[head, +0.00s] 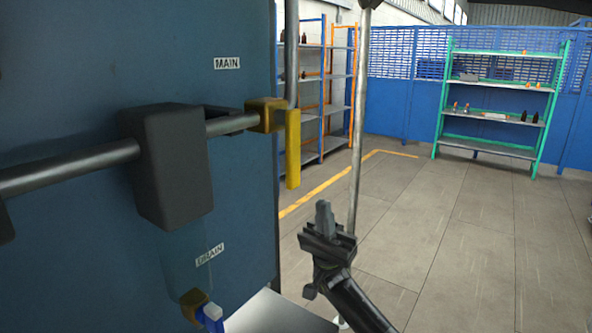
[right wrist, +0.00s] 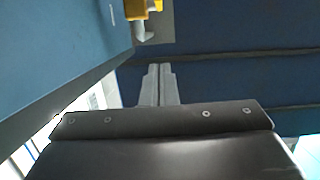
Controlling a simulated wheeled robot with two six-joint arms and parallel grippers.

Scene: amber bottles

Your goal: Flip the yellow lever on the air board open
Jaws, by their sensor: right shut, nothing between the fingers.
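The yellow lever (head: 293,148) hangs straight down, crosswise to the grey pipe, beside a brass valve body (head: 265,115) at the right edge of the blue air board (head: 240,170). The MAIN label (head: 227,63) is above it. My right gripper (head: 324,212) is shut and empty, pointing up, below and to the right of the lever in the head view and apart from it. In the right wrist view the shut fingers (right wrist: 159,70) are in the middle, and a yellow part (right wrist: 147,8) shows at the top edge, clear of them. My left gripper is not in view.
A dark box (head: 170,165) sits on the pipe left of the valve. A blue handle (head: 210,318) on a brass valve is below the DRAIN label (head: 209,255). A thin upright pole (head: 357,130) stands behind my gripper. Shelves (head: 495,110) with bottles are far back; the floor between is clear.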

